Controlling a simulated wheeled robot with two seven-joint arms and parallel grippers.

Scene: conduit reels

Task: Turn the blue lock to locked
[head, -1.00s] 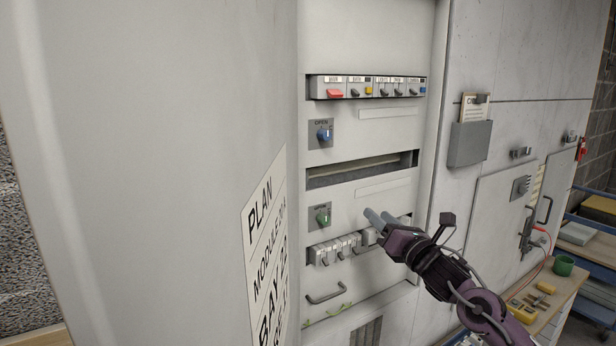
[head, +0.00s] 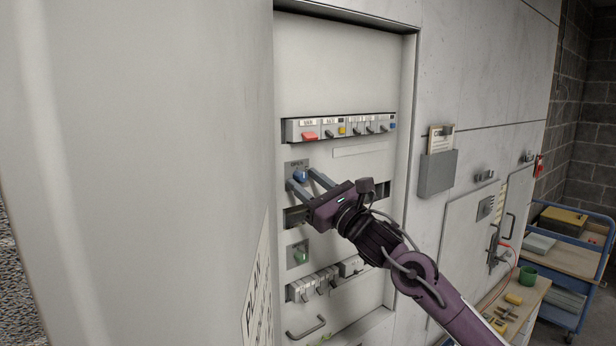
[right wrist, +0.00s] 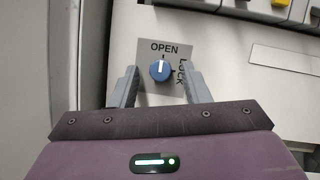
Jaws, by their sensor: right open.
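The blue lock (head: 300,175) is a round knob on a grey plate in the cabinet panel. In the right wrist view the blue lock (right wrist: 160,70) has its white mark pointing up at the word OPEN, and LOCK is printed on the right side of the plate. My right gripper (head: 303,180) is open, with its grey fingers pointing at the panel near the blue lock. In the right wrist view my right gripper (right wrist: 161,80) has one finger on each side of the knob, with gaps between. Contact cannot be seen. My left gripper is not in view.
A breaker row (head: 340,127) sits above the lock. A large pale door (head: 140,150) stands at left. A document holder (head: 437,173) is on the right wall.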

